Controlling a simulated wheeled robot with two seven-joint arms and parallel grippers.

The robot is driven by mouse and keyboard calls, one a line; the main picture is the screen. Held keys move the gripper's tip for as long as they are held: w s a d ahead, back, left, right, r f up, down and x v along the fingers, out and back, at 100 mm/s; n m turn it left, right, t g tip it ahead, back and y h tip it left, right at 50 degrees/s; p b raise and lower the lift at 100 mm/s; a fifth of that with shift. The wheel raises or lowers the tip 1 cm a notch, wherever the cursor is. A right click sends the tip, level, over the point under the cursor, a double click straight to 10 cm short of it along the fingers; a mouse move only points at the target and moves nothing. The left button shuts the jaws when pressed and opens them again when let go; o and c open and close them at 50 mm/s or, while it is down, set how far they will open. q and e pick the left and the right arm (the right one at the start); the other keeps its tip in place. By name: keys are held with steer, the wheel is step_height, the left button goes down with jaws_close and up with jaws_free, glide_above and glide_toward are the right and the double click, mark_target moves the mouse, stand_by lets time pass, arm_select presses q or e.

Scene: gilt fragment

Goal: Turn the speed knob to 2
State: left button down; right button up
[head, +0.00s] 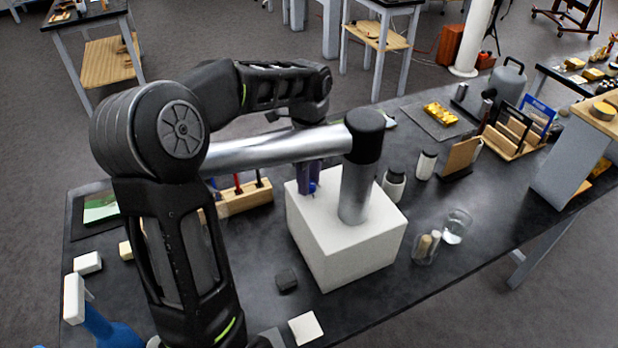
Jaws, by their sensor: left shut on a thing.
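A white box unit (350,237) stands on the black bench. A grey upright column (355,192) rises from its top to a black elbow, where a silver tube (275,150) runs left behind my left arm. My left arm reaches over the tube, and my left gripper (312,187) comes down behind it, at the box's far left top edge. The gripper is shut at the speed knob, with a small bit of blue between its fingers. The tube and fingers hide the knob's face and any marks, so its setting cannot be read. My right gripper is out of view.
Two white jars with black lids (395,182) stand right of the box. A glass beaker (456,226) and a holder with pale rolls are near the bench's front edge. A wooden rack (243,197) is left of the box.

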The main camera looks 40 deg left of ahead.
arm_select(q)
steer(key=m, duration=0.5)
steer(key=shift+m, duration=0.3)
steer(key=m, duration=0.4)
steer(key=shift+m, duration=0.4)
steer(key=c, duration=1.1)
jaws_free()
steer(key=shift+r+b, duration=0.55)
steer(key=shift+r, duration=3.4)
